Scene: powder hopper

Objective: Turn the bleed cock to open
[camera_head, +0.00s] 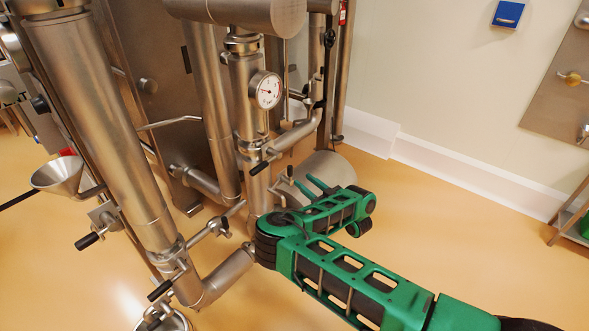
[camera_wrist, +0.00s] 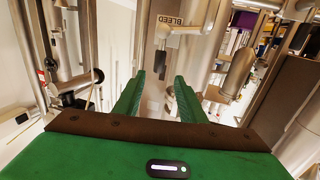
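A white tag lettered BLEED (camera_wrist: 166,34) shows near the top middle of the wrist view, on metal pipework. A small dark-ended fitting (camera_wrist: 160,60) is just below it, beyond my fingertips; it looks like the cock's handle, but I cannot tell its angle. In the head view a black-handled lever (camera_head: 261,167) sticks out of the upright pipe below the gauge; I cannot tell if it is the bleed cock. My green gripper (camera_head: 312,187) is beside that pipe, to the right of the lever. Its two fingers (camera_wrist: 160,76) are apart with nothing between them.
A round dial gauge (camera_head: 266,90) sits on the pipe above. Other black-handled valves (camera_head: 88,240) and a funnel (camera_head: 57,176) are at the left. A horizontal steel cylinder (camera_head: 328,170) lies behind my gripper. The floor (camera_head: 450,220) to the right is open.

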